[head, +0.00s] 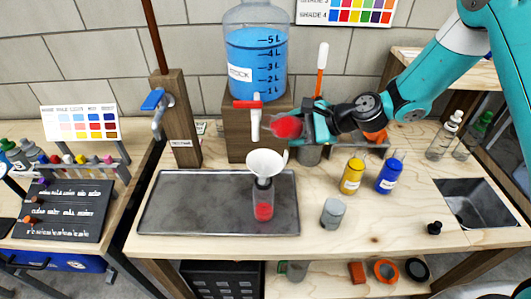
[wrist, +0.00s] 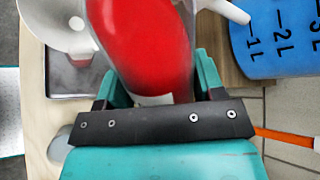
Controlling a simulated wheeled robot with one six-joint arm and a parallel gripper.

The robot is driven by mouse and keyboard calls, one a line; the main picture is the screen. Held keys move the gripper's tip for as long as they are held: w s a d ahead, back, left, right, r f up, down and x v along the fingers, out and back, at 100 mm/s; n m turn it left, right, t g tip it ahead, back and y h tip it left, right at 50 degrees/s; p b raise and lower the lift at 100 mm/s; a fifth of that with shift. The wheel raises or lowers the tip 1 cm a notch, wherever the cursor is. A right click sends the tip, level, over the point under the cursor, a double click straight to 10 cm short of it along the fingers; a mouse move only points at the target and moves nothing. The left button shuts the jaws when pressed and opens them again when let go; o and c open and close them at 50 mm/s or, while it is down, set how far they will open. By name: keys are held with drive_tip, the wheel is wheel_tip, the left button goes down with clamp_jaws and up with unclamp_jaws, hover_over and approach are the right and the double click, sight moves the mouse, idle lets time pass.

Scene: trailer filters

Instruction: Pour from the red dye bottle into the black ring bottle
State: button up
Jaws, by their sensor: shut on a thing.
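The red dye bottle (head: 287,127) is held in my gripper (head: 306,127), which is shut on it. The bottle is tipped well over, off the table, up and right of the funnel. In the wrist view the red bottle (wrist: 152,45) lies between the two fingers (wrist: 160,90); its mouth is out of that view. The black ring bottle (head: 263,198) stands upright on the grey tray (head: 190,205), with red liquid in its lower part. A white funnel (head: 266,163) sits in its neck and also shows in the wrist view (wrist: 50,22). I see no stream falling.
A blue stock tank (head: 257,65) with a red-handled tap stands behind. Yellow (head: 352,176) and blue (head: 390,174) dye bottles and a grey cup (head: 333,213) stand right of the tray. A sink (head: 475,203) is at far right. The tray's left half is clear.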

drive_tip(key=shift+w+d+r+n+t+h, duration=0.15)
drive_tip(key=shift+w+d+n+t+h, duration=0.25)
drive_tip(key=shift+h, duration=0.3)
idle(2.3)
drive_tip(key=shift+w+d+r+n+t+h+b, duration=0.1)
drive_tip(key=shift+d+r+n+t+h+b, duration=0.15)
drive_tip(key=shift+n+t+h, duration=0.35)
idle(3.1)
